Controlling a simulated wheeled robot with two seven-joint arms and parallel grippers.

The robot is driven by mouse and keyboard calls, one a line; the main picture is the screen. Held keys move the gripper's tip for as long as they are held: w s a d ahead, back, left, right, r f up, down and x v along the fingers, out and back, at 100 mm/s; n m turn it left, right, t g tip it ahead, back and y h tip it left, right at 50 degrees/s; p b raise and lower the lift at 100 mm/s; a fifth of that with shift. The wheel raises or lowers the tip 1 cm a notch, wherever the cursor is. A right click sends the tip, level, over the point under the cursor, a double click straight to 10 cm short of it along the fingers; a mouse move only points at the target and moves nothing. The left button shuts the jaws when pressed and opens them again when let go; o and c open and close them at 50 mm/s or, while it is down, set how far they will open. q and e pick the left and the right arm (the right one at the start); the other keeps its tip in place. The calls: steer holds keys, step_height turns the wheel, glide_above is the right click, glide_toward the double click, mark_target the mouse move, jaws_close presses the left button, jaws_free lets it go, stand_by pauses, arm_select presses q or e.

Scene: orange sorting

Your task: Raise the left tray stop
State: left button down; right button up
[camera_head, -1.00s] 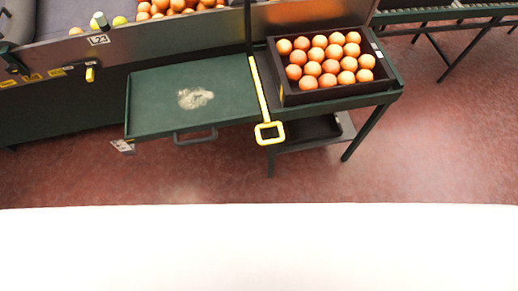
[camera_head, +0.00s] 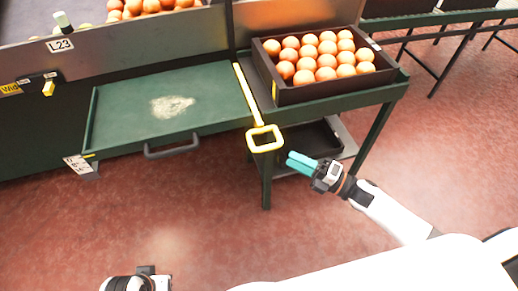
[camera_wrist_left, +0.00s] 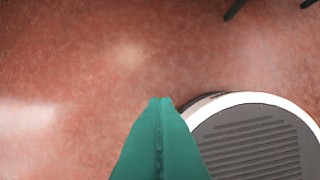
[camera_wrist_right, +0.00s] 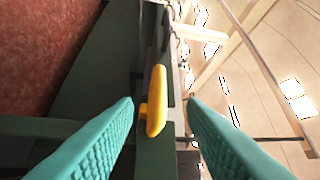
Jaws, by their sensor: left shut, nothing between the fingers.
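The tray stop is a yellow bar with a square loop handle (camera_head: 265,138), lying along the seam between the green tray (camera_head: 120,105) and the stand with the orange crate. Its loop hangs at the front edge. My right gripper (camera_head: 300,163) is just right of and below the loop, apart from it. In the right wrist view, the fingers (camera_wrist_right: 160,115) are open, with a yellow handle (camera_wrist_right: 157,100) seen edge-on between them, ahead of the tips. My left gripper (camera_wrist_left: 160,102) is shut and empty over the floor; only part of that wrist shows low in the head view.
A dark crate of oranges (camera_head: 335,93) stands right of the bar. A dark handle (camera_head: 172,147) sticks out from the tray's front. A small yellow knob (camera_head: 48,88) is on the machine at left. The red floor (camera_head: 190,220) in front is clear.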

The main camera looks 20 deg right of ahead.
steer(key=x, duration=1)
steer(key=shift+w+a, duration=0.25)
steer(key=shift+w, duration=0.1)
steer(key=shift+f, duration=0.1)
steer(key=shift+c, duration=0.6)
jaws_close()
